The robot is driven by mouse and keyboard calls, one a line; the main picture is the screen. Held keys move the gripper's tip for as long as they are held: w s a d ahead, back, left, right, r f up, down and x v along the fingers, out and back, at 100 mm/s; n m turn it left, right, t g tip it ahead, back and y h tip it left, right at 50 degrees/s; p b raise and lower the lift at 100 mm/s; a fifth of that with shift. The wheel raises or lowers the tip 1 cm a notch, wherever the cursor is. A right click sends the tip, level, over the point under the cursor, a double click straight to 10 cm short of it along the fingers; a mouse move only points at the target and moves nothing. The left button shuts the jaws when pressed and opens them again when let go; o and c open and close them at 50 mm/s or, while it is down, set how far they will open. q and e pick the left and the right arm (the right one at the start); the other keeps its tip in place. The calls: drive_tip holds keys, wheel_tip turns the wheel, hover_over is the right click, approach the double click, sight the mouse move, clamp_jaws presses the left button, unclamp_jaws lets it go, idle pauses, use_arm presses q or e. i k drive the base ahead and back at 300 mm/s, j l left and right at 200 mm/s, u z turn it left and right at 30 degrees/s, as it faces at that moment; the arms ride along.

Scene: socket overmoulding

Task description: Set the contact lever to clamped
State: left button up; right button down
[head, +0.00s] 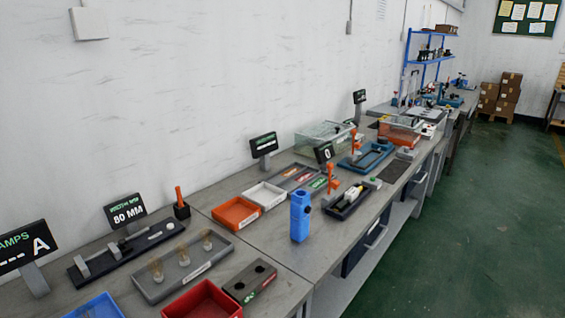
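No contact lever can be named with certainty at this distance. One upright orange lever-like part (332,178) stands beside a dark tray with small parts, right of the middle. Another upright orange part (354,140) stands farther back by a blue fixture (352,163). Whether either is clamped cannot be told. Neither of my grippers shows in the head view.
A long grey workbench (222,205) runs from the lower left to the back. It holds a blue upright block (300,216), an orange tray (235,214), a white tray (264,195), a red bin (203,302) and several small displays. Green floor (490,230) at right is clear.

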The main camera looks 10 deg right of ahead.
sight(334, 184)
drive_tip(key=i+l+u, duration=0.2)
drive_tip(key=l+u, duration=0.15)
drive_tip(key=l, duration=0.15)
drive_tip(key=i+l+u, duration=0.1)
drive_tip(key=l+u, duration=0.2)
drive_tip(key=l, duration=0.2)
drive_tip(key=l+u, duration=0.35)
drive_tip(key=l, duration=0.2)
drive_tip(key=l+u, duration=0.2)
drive_tip(key=l, duration=2.95)
